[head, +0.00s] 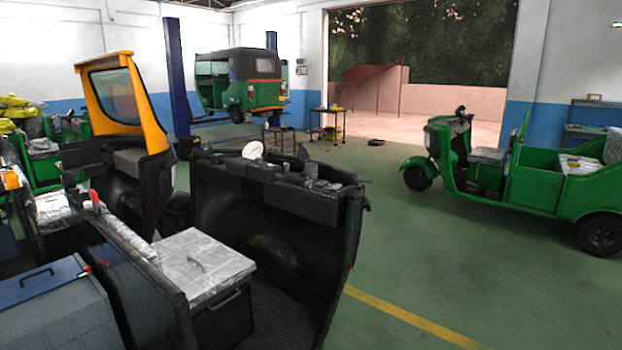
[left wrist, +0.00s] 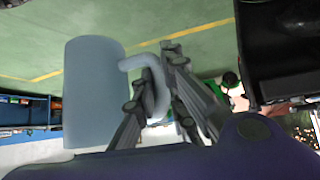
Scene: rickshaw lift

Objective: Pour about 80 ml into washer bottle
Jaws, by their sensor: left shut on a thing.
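In the left wrist view, my left gripper (left wrist: 151,77) is shut on the curved handle of a pale blue-grey cylindrical jug (left wrist: 92,92). The jug hangs to the left of the fingers, clear of the floor behind it. Its contents and fill level do not show. My right gripper is in neither view. I cannot pick out a washer bottle with certainty. In the head view, a small white round object (head: 252,150) and several small dark parts sit along the top of the black front panel (head: 270,215).
A black open vehicle body with a silver-covered box (head: 200,263) stands in front. A green three-wheeler (head: 540,180) stands at right. Green floor (head: 430,270) between is clear.

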